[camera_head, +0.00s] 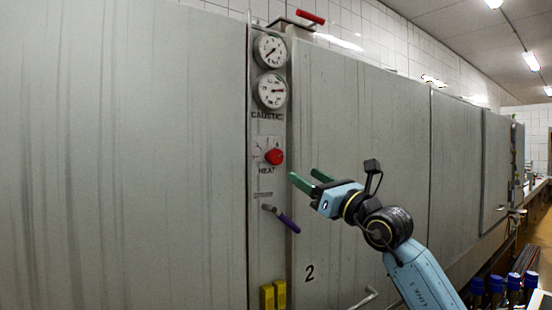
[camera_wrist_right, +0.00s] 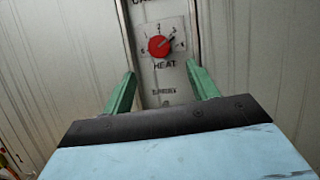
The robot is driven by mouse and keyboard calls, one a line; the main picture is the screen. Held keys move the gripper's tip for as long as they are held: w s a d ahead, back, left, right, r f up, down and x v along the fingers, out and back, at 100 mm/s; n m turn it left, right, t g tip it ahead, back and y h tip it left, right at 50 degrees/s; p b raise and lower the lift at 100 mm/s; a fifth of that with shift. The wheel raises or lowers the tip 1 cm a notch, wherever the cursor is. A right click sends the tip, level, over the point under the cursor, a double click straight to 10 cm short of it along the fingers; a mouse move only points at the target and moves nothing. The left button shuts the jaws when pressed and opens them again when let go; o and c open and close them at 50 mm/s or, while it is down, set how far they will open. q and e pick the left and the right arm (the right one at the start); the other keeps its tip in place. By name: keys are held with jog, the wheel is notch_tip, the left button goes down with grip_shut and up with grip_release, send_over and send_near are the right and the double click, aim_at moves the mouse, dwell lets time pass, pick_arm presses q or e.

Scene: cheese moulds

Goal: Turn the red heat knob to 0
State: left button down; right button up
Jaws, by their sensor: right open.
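The red heat knob (camera_head: 274,157) sits on a pale dial plate marked HEAT, on the narrow panel between two large grey doors. In the right wrist view the knob (camera_wrist_right: 158,46) is ahead of the fingers, with numbers around it; its pointer seems turned to the upper right. My right gripper (camera_head: 306,179) is open and empty, to the right of the knob and a little below it in the head view. Its green fingers (camera_wrist_right: 162,88) stand apart in the wrist view, with the knob beyond and between them, not touched. My left gripper is not in view.
Two round gauges (camera_head: 270,70) are above the knob. A purple-handled lever (camera_head: 288,223) sticks out below it, and yellow blocks (camera_head: 267,297) are lower. A red handle (camera_head: 310,17) is at the top. Blue-capped bottles (camera_head: 513,281) stand at lower right.

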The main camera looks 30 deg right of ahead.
aim_at(278, 159)
jog(key=p+x, duration=0.2)
jog(key=x, duration=0.9)
jog(key=shift+w+a+r+p, duration=0.1)
jog(key=shift+w+r+p, duration=0.05)
jog(key=shift+p, duration=0.2)
jog(key=c, duration=1)
